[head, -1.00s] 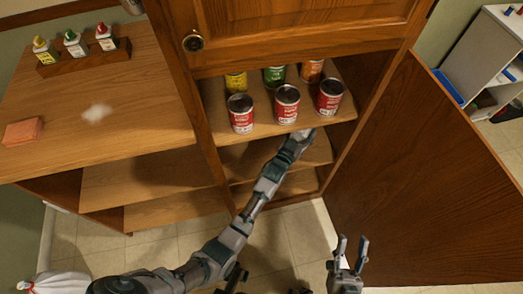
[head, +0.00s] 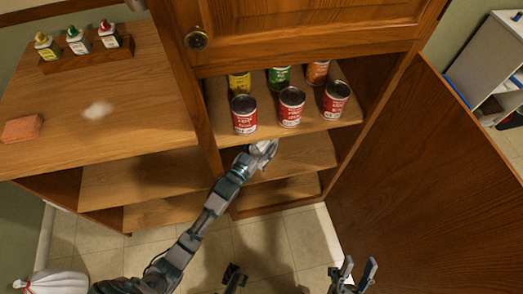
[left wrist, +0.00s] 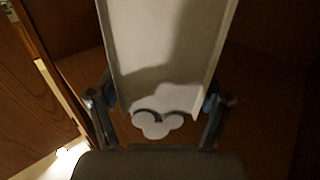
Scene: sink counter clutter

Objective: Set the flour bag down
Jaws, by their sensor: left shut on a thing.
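The flour bag (left wrist: 168,50) is a pale, flat-faced package with a rounded emblem near its lower edge. It fills the middle of the left wrist view. The fingers of my left gripper (left wrist: 160,104) are on both sides of it, holding it. In the head view my left gripper (head: 264,150) reaches into the cabinet, below the shelf with the cans. The bag cannot be made out clearly there, and its far end and any contact with the shelf are hidden. My right gripper (head: 354,274) is open and empty at the bottom, in front of the cabinet.
Several cans, including a red one (head: 291,107), stand on the cabinet shelf (head: 270,126) above my left gripper. The lower shelf (head: 302,157) has bare room on the right. The open door (head: 430,190) stands at right. A counter (head: 140,110) with bottles and a sponge (head: 21,128) is at left.

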